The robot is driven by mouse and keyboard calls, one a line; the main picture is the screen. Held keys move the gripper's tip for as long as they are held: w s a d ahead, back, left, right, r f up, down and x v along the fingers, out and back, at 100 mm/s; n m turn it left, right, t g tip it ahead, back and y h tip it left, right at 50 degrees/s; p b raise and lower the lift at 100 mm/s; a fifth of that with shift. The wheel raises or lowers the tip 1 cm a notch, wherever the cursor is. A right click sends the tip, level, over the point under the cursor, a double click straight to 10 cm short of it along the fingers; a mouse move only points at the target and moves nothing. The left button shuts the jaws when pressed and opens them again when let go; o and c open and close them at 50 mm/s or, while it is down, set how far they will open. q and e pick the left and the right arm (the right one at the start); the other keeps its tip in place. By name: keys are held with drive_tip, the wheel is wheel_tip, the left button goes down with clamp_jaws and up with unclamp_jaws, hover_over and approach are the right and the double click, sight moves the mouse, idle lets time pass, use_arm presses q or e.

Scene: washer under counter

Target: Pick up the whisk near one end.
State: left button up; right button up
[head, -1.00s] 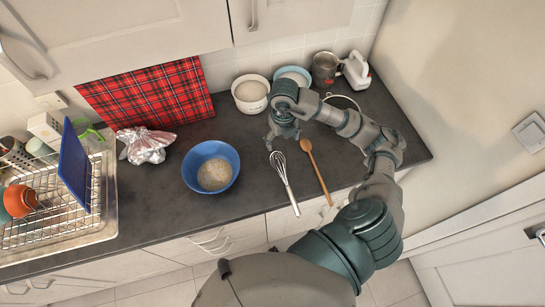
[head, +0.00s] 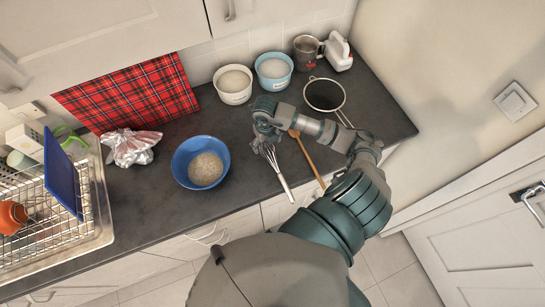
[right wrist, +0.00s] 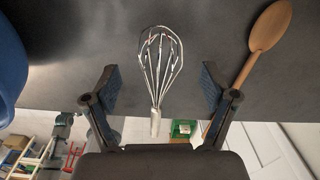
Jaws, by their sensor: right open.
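The whisk (head: 279,176) lies on the dark counter, its wire end toward the wall and its pale handle toward the counter's front edge. My right gripper (head: 266,139) is over the wire end and partly hides it in the head view. In the right wrist view the whisk (right wrist: 158,75) shows between the two open fingers of my right gripper (right wrist: 160,92), with nothing between the fingers touching it that I can see. My left gripper is not in view.
A wooden spoon (head: 309,163) lies just right of the whisk. A blue bowl (head: 183,178) stands to the left. White and light-blue tubs (head: 233,97), a sieve (head: 343,92) and a metal mug (head: 304,52) stand behind. A dish rack (head: 90,205) is far left.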

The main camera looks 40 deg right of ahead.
sight(267, 146)
wheel_tip(267, 146, down, 4)
drive_tip(key=shift+s+r+p, duration=0.1)
drive_tip(key=shift+r+p, duration=0.05)
drive_tip(key=shift+p, duration=0.35)
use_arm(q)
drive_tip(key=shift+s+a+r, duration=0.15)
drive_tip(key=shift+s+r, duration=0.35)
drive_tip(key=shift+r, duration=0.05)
use_arm(e)
drive_tip(key=shift+a+f, duration=0.1)
drive_tip(key=shift+f, duration=0.25)
drive_tip(key=shift+d, duration=0.2)
drive_tip(key=c, duration=1.2)
drive_tip(key=shift+a+r, duration=0.1)
